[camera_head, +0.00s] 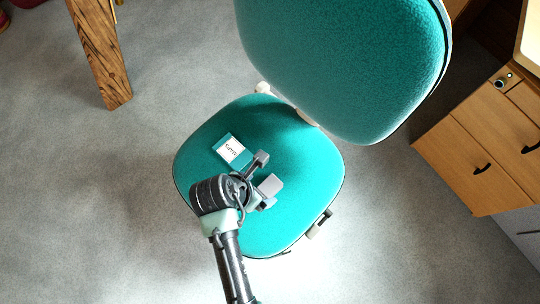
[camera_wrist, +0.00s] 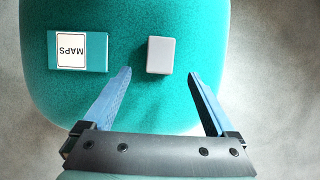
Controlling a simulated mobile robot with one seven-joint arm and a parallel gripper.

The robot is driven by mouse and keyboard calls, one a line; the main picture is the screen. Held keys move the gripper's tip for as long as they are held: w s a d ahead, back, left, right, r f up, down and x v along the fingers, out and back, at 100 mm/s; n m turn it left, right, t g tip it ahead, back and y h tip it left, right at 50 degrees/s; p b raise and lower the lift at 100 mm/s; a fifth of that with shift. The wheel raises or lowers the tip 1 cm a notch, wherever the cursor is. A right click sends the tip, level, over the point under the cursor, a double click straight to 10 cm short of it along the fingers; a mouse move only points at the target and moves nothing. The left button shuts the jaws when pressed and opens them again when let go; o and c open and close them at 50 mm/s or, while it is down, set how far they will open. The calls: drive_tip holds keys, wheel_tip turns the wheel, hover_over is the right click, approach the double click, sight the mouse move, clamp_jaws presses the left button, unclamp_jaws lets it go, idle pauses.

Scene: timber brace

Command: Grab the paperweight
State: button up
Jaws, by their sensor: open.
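A light grey block, which looks to be the paperweight (camera_wrist: 161,55), lies on the teal chair seat (camera_wrist: 215,25). It also shows in the head view (camera_head: 272,184), close to the fingers. My gripper (camera_wrist: 160,74) is open and empty, its two fingers spread wide. In the wrist view the block lines up with the gap between the fingertips and lies mostly just beyond them. How high the fingers are above the seat is hard to tell. My gripper (camera_head: 264,181) is over the seat in the head view.
A teal box with a white label reading "MAPS" (camera_wrist: 93,52) lies on the seat left of the block. The chair's backrest (camera_head: 345,60) rises behind the seat. A wooden cabinet (camera_head: 475,155) stands at the right, a wooden leg (camera_head: 102,55) at the upper left. Grey floor is clear at left.

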sight(270, 185)
drive_tip(key=b+x, duration=0.1)
drive_tip(key=x, duration=0.3)
drive_tip(key=b+x, duration=0.2)
drive_tip(key=x, duration=0.2)
drive_tip(key=shift+w+d+r, duration=0.1)
drive_tip(key=shift+w+d, duration=0.15)
drive_tip(key=shift+r, duration=0.1)
clamp_jaws()
